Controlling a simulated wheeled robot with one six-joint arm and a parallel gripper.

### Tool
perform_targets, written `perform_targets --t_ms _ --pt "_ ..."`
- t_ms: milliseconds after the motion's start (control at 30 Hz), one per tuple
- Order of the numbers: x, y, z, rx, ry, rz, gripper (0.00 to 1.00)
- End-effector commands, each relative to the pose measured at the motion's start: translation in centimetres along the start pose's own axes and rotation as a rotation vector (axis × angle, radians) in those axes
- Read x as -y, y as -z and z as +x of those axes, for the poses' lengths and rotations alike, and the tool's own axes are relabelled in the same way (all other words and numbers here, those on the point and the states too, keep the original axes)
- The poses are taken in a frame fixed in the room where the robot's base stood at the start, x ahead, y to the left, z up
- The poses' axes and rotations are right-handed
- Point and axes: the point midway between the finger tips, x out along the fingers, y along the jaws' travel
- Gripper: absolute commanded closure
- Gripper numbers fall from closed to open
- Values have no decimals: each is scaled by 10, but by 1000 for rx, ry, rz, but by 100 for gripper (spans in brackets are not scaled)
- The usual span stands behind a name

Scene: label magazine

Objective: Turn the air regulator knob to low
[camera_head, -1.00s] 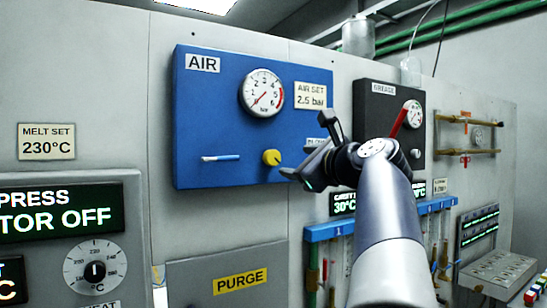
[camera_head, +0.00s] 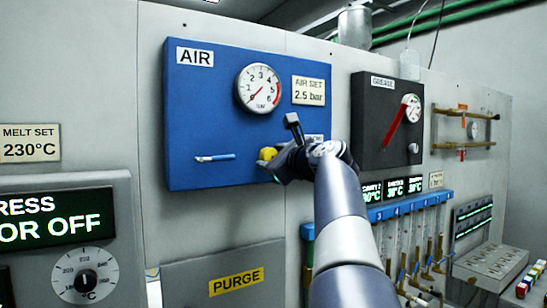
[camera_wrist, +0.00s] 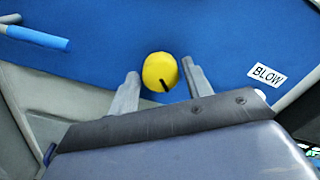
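The yellow regulator knob (camera_head: 267,154) sits low on the blue AIR panel (camera_head: 205,110). In the wrist view the knob (camera_wrist: 160,72) shows a dark pointer mark toward its lower edge. My gripper (camera_wrist: 160,82) is open, one finger on each side of the knob, with gaps visible; I cannot tell whether either touches. In the head view my gripper (camera_head: 280,150) partly covers the knob. The air gauge (camera_head: 260,88) is above it, its red needle pointing to the lower left. A sign beside the gauge reads AIR SET 2.5 bar (camera_head: 308,91).
A blue-handled lever (camera_head: 215,157) is left of the knob on the same panel. A BLOW label (camera_wrist: 267,76) is to its right. The black GREASE panel (camera_head: 370,150) with a red lever (camera_head: 396,122) stands further right. The PURGE plate (camera_head: 236,281) is below.

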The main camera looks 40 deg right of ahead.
Motion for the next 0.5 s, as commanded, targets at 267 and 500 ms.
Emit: perform_targets --t_ms 267,500 --pt "0 0 0 0 0 0 76" --pt "0 0 0 0 0 -3 85"
